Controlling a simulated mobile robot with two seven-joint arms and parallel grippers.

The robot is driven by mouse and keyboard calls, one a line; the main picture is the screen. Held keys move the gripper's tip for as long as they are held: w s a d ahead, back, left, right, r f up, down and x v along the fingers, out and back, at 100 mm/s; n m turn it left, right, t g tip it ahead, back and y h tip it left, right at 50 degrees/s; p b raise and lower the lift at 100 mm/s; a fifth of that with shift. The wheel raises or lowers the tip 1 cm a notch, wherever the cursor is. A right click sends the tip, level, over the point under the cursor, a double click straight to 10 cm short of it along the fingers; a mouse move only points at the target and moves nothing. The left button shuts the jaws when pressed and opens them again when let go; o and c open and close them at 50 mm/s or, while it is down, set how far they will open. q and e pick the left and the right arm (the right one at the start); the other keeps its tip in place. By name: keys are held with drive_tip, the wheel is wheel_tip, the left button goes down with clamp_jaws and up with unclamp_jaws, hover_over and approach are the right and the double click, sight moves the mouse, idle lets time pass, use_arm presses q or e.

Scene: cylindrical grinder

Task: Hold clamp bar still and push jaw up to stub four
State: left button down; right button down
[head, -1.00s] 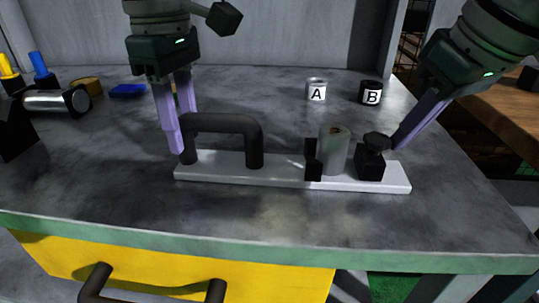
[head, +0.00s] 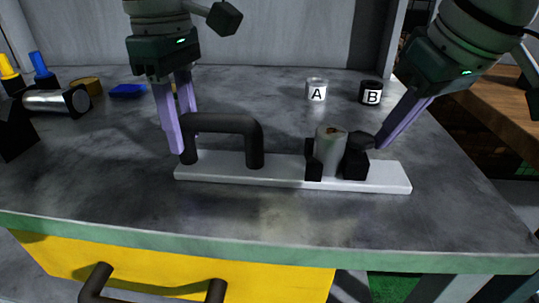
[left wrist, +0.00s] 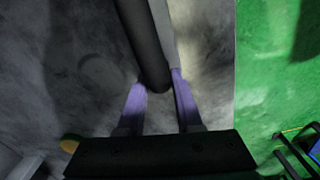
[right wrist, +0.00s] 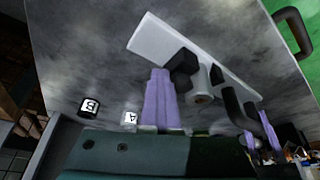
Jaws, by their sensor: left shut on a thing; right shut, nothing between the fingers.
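A white clamp bar (head: 386,178) lies on the grey bench with a black arched handle (head: 222,124) on its left half. My left gripper (head: 183,150) is shut on the handle's left leg; the left wrist view shows the handle (left wrist: 150,50) between the fingers. The black jaw (head: 354,163) with a knob stands at the stub's right, touching or very close. My right gripper (head: 382,142) is shut and empty, its fingertips against the jaw's right side. The right wrist view shows the jaw (right wrist: 182,66).
Two small cups, A (head: 316,90) and B (head: 371,92), stand behind the bar. A metal cylinder (head: 57,101), a blue block (head: 128,91) and pegs are at the left. A yellow drawer (head: 180,268) is below the front edge.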

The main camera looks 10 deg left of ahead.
use_arm(q)
drive_tip(key=shift+d, duration=0.2)
use_arm(e)
drive_tip(key=shift+a, duration=0.75)
drive_tip(key=shift+r, duration=0.6)
use_arm(q)
drive_tip(key=shift+a, duration=0.2)
use_arm(e)
drive_tip(key=shift+d+r, duration=0.2)
drive_tip(key=shift+r, duration=0.75)
drive_tip(key=shift+d+r, duration=0.15)
drive_tip(key=shift+r, duration=0.85)
drive_tip(key=shift+d+r, duration=0.2)
drive_tip(key=shift+r, duration=0.75)
use_arm(q)
drive_tip(key=c, duration=0.5)
unclamp_jaws()
wheel_tip(320, 180, up, 12)
